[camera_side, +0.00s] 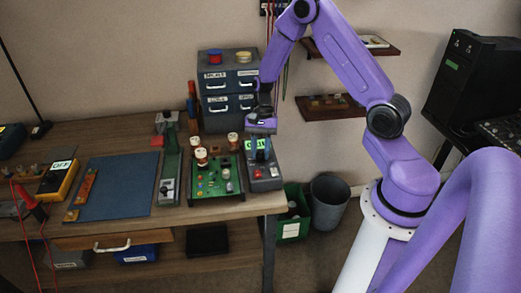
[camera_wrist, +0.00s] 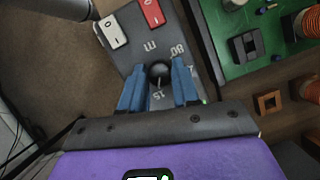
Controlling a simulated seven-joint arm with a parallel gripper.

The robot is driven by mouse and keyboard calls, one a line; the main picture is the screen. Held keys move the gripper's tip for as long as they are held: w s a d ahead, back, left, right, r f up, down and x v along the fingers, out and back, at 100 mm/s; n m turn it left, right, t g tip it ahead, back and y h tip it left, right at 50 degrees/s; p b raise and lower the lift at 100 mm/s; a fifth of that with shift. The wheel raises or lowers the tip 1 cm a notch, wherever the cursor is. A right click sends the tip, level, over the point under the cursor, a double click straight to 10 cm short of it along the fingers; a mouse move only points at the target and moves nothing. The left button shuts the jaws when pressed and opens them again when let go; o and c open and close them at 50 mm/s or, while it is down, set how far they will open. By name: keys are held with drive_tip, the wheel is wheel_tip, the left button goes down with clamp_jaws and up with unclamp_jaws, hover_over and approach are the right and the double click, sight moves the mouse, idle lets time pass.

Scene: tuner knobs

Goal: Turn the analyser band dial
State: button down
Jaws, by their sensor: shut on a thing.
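The analyser (camera_side: 265,184) is a grey box at the right end of the workbench, with a green-lit display partly hidden by my gripper. Its band dial (camera_wrist: 159,70) is a small round black knob with a pale pointer line, and printed marks stand around it on the grey panel in the wrist view. My gripper (camera_wrist: 159,88) has its two blue fingers on either side of the dial and is shut on it. In the side view my gripper (camera_side: 261,150) reaches down onto the analyser from above. The finger contact is small and partly hidden in the side view.
A white rocker switch (camera_wrist: 112,32) and a red one (camera_wrist: 152,12) sit on the same panel. A green circuit board (camera_side: 216,178) with copper coils stands close beside the analyser. Grey drawers (camera_side: 228,82) stand behind. The bench edge is close on the right.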

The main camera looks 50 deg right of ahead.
drive_tip(key=shift+n, duration=0.3)
drive_tip(key=n+g+h, duration=0.1)
drive_tip(key=n, duration=0.3)
drive_tip(key=shift+w+a, duration=0.15)
drive_tip(key=n+h, duration=0.1)
drive_tip(key=n, duration=0.1)
drive_tip(key=n+g, duration=0.1)
drive_tip(key=n, duration=0.2)
drive_tip(key=shift+h, duration=0.4)
drive_tip(key=c, duration=0.9)
unclamp_jaws()
drive_tip(key=shift+o, duration=0.2)
drive_tip(key=v, duration=1.7)
drive_tip(key=shift+w+a+r, duration=0.15)
drive_tip(key=shift+w+r, duration=0.05)
drive_tip(key=shift+w, duration=0.05)
